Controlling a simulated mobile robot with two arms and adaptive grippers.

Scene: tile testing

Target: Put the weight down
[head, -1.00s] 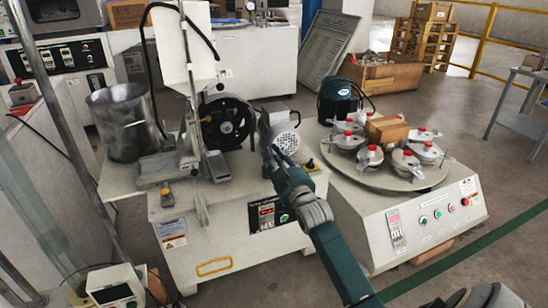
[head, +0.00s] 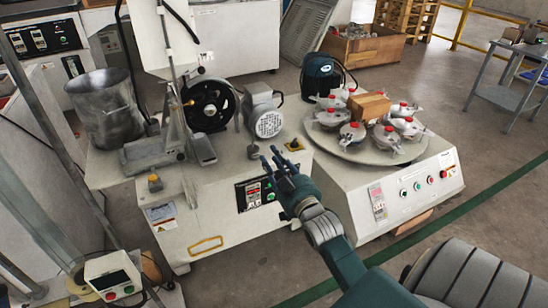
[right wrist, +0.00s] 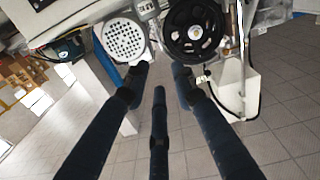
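No weight shows in my right gripper (head: 277,163), whose three dark fingers are spread with nothing between them, as the right wrist view (right wrist: 160,78) also shows. In the head view the gripper is in front of the white machine (head: 225,200), below and right of its grey motor (head: 266,118). I cannot tell for sure which thing is the weight. Silver pieces with red knobs (head: 352,135) stand in a ring on a round turntable (head: 345,150) to the right. A small brass-coloured piece (head: 155,183) sits on the machine's left front. My left gripper is not in view.
A metal bucket (head: 108,108) stands at the machine's left. A black wheel (head: 210,105) is beside the motor. A brown block (head: 369,106) lies amid the red-knobbed pieces. A grey table (head: 505,95) stands at right; open floor lies before it.

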